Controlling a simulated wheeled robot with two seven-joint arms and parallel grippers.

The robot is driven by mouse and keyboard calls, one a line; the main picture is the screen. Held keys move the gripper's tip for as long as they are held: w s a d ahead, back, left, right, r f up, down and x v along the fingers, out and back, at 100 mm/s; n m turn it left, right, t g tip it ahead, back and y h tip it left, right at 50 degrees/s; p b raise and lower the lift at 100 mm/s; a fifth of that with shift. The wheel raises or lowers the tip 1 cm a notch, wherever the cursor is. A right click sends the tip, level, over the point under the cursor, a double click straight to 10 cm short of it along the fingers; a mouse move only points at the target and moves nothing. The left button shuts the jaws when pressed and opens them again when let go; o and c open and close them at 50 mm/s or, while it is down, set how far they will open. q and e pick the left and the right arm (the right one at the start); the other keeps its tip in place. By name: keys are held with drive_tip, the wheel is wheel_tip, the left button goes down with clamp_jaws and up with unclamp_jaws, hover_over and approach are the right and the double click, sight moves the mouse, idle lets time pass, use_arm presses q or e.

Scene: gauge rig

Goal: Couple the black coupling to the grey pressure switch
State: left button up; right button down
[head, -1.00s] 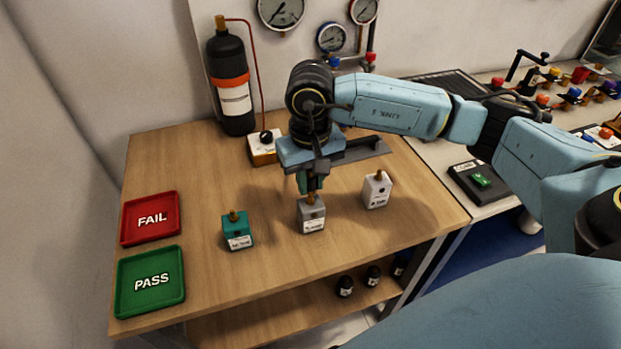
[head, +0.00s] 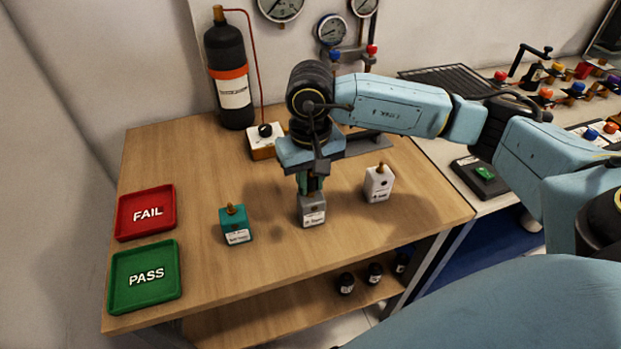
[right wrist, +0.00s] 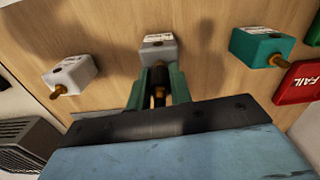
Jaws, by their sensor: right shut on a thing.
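The grey pressure switch (head: 312,212) stands on the wooden bench between a teal switch (head: 235,225) and a white switch (head: 379,184). My right gripper (head: 310,190) points down directly over the grey switch, its fingertips close to its top. In the right wrist view its green fingers are shut on a small dark piece (right wrist: 158,100), which looks like the black coupling. Brass shows at this piece, in line with the grey switch (right wrist: 158,48). The fingers hide the grey switch's fitting in the head view, so I cannot tell how far the coupling sits on it. My left gripper is not in view.
A red FAIL tray (head: 147,212) and a green PASS tray (head: 145,276) lie at the left of the bench. A black cylinder (head: 230,75) and a white-topped box (head: 265,142) stand at the back. Bare wood lies between the trays and the teal switch.

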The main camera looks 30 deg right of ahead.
drive_tip(key=shift+f+b, duration=0.2)
drive_tip(key=shift+b, duration=0.15)
idle(0.5)
drive_tip(key=c, duration=0.9)
unclamp_jaws()
drive_tip(key=shift+o, duration=0.2)
